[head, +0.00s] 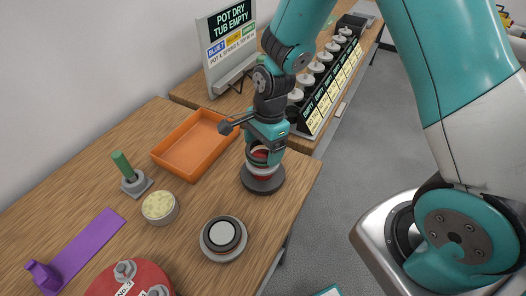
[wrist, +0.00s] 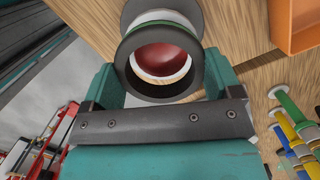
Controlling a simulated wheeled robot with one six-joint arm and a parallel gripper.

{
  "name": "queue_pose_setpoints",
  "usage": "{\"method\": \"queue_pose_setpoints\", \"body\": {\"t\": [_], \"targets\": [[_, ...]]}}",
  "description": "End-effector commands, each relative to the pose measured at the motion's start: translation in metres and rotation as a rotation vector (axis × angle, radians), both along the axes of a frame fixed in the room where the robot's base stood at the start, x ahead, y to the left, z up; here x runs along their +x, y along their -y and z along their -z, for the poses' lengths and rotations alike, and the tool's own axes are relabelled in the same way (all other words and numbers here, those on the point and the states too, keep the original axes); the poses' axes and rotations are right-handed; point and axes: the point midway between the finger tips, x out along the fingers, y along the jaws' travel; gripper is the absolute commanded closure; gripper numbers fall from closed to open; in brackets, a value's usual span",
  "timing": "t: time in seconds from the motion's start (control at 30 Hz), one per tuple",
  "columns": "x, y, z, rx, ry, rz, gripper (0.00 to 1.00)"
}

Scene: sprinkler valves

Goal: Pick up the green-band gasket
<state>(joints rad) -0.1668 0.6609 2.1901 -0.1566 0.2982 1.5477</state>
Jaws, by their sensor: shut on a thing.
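My gripper (head: 264,150) is over the right part of the wooden bench in the head view, its jaws closed around a ring. In the wrist view the dark ring, with a green band and a white band, sits between the two jaws; I take it as the green-band gasket (wrist: 146,91). A red domed part (wrist: 163,57) with a pale rim shows through its opening. In the head view a round dark base (head: 262,184) with red and white parts is directly under the gripper. I cannot tell whether the ring touches it.
An orange tray (head: 160,153) lies left of my gripper. A green-handled tool (head: 122,164), a tub of pale paste (head: 160,207), a grey disc with a black ring (head: 223,257) and a purple strip (head: 85,245) stand nearby. A sign (head: 231,35) and labelled rack (head: 325,98) are behind.

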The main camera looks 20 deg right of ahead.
Motion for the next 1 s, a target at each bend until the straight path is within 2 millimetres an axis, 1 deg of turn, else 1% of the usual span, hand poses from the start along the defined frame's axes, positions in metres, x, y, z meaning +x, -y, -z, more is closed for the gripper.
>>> {"method": "queue_pose_setpoints", "body": {"t": [0.17, 0.3, 0.4, 0.5, 0.6, 0.7, 0.83, 1.0], "targets": [[0.002, 0.000, -0.047, 0.002, 0.012, 0.000, 0.40], [0.002, 0.000, -0.092, 0.002, 0.012, 0.000, 0.40], [0.001, 0.000, -0.120, 0.002, 0.009, 0.000, 0.40], [0.001, 0.000, -0.143, 0.001, 0.007, 0.000, 0.40], [0.001, 0.000, -0.160, 0.001, 0.005, 0.001, 0.40], [0.001, 0.000, -0.171, 0.001, 0.003, -0.001, 0.40], [0.000, 0.000, -0.178, 0.000, 0.001, 0.000, 0.40], [0.000, 0.000, -0.179, 0.000, 0.000, 0.000, 0.40]]}}
